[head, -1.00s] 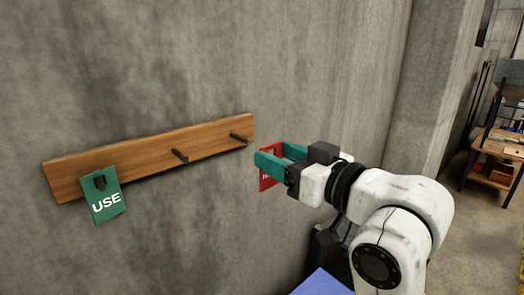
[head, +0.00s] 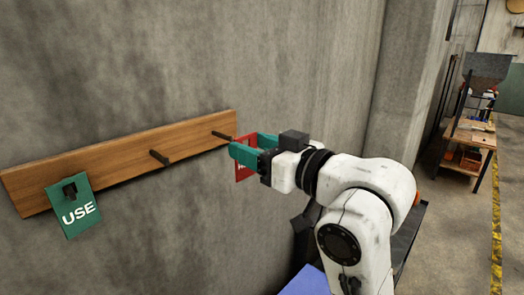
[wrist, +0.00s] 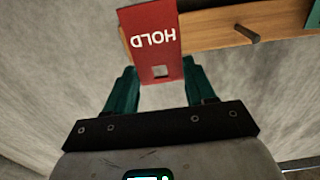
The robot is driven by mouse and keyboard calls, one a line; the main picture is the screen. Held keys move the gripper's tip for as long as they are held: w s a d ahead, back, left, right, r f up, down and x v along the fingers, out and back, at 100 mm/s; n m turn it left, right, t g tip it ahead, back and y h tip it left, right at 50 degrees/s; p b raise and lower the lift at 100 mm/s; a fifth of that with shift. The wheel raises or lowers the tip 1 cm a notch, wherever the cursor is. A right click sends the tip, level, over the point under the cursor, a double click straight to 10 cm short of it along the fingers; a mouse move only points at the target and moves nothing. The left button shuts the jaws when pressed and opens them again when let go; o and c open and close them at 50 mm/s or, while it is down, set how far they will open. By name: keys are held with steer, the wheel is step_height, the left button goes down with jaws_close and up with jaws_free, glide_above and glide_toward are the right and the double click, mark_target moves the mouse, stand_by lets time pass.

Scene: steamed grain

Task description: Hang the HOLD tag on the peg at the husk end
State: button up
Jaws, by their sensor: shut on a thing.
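The red HOLD tag (head: 244,173) is pinched between the teal fingers of my gripper (head: 254,148), beside the right end of the wooden board. In the wrist view the tag (wrist: 150,18) shows its word upside down, with a square hole at the end nearer my gripper. The board has a right peg (head: 221,134) and a middle peg (head: 160,158), both bare. In the head view my fingertips lie just below the right peg's tip; whether they touch it I cannot tell. In the wrist view the tag covers part of the board, and the right peg is hidden.
A green USE tag (head: 75,211) hangs on the left peg (head: 69,190). The board (head: 118,152) is fixed to a concrete wall. A blue surface (head: 305,282) lies below my arm. A wooden stand (head: 462,140) is far right, with open floor before it.

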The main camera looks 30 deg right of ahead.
mark_target(229, 139)
steer(key=shift+f+b+x, duration=0.1)
steer(key=shift+b+x, duration=0.15)
steer(key=shift+x, duration=1.55)
steer(key=shift+f+b+x, duration=0.15)
steer(key=shift+b+x, duration=0.1)
steer(key=shift+x, duration=1.55)
steer(key=o, duration=1.1)
